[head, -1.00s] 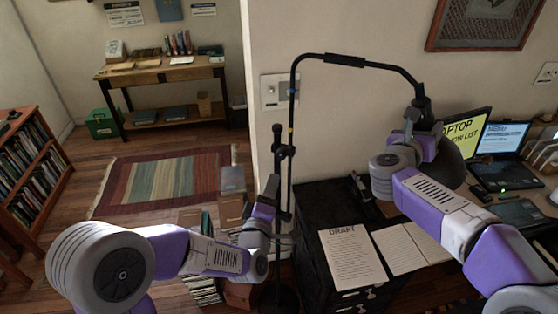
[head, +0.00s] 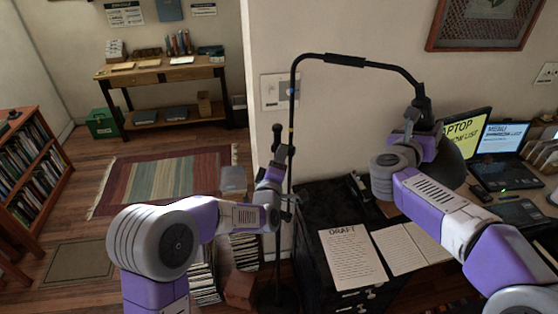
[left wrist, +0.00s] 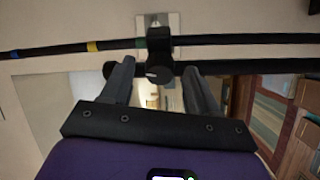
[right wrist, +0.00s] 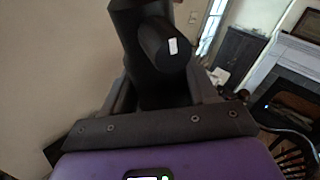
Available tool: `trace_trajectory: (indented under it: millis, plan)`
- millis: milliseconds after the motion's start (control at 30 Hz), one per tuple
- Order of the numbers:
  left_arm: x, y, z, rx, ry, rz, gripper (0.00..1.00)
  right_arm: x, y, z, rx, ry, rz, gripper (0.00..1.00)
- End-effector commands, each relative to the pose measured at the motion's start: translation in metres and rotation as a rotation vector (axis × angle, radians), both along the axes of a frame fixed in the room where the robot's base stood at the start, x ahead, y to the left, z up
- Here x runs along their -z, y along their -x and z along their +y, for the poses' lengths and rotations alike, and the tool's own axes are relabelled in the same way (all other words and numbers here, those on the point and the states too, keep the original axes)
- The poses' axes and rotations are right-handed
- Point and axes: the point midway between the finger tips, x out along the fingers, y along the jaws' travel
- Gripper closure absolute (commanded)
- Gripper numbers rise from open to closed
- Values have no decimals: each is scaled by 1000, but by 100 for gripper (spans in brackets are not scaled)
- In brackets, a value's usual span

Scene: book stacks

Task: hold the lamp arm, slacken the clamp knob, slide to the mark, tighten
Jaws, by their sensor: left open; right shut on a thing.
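The black lamp has a thin pole (head: 293,110) that bends over into a lamp arm (head: 345,60) and drops to a dark shade (head: 450,160). A blue band (left wrist: 14,53) and a yellow band (left wrist: 94,45) ring the pole. The clamp (left wrist: 159,42) joins the pole to a thicker tube (left wrist: 260,66). The clamp knob (left wrist: 158,75) faces my left wrist camera. My left gripper (left wrist: 159,68) is open, its fingers either side of the knob; contact is unclear. My right gripper (head: 414,117) is shut on the black lamp part (right wrist: 155,60) above the shade.
Laptops (head: 500,142) stand at the right. Several book stacks (head: 203,280) are on the floor near the lamp's foot. A rug (head: 165,180) and a bookcase (head: 35,165) lie left.

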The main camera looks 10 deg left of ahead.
Motion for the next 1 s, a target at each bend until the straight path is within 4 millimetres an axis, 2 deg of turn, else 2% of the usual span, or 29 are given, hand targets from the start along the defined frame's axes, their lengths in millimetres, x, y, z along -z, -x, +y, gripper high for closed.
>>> trace_trajectory:
  millis: [200,567,833,1000]
  plan:
    - [0,0,0,0,0,0,42,-3,0,0,1,2,-5,79]
    - [0,0,0,-1,0,0,96,-3,0,0,1,1,-6,79]
    - [0,0,1,-1,-29,-7,96,-3,0,0,1,1,-6,79]
    - [0,0,1,-1,-105,-25,96,-3,0,0,1,1,-6,79]
